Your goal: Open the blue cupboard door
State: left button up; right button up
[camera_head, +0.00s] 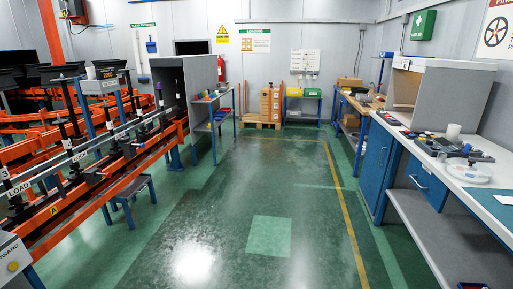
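A blue cupboard door (376,165) stands under the white-topped workbench on the right. It looks closed, and a small light handle shows near its upper edge. A blue drawer front (427,182) with a pale handle is just to its right under the same bench. Neither of my grippers shows in the head view, so their state and distance to the door are hidden.
The green floor (225,200) is clear in the middle, with a yellow line (347,213) along the right. An orange rack with spindles (110,150) fills the left. A blue stool (130,198) stands beside it. Clutter lies on the right worktop (475,178).

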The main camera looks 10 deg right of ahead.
aim_at(380, 143)
jog(key=z, duration=0.15)
jog(key=i, duration=2.35)
jog(key=z, duration=1.2)
jog(key=i, duration=1.6)
jog(key=z, duration=1.5)
jog(key=i, duration=0.65)
jog(key=z, duration=0.15)
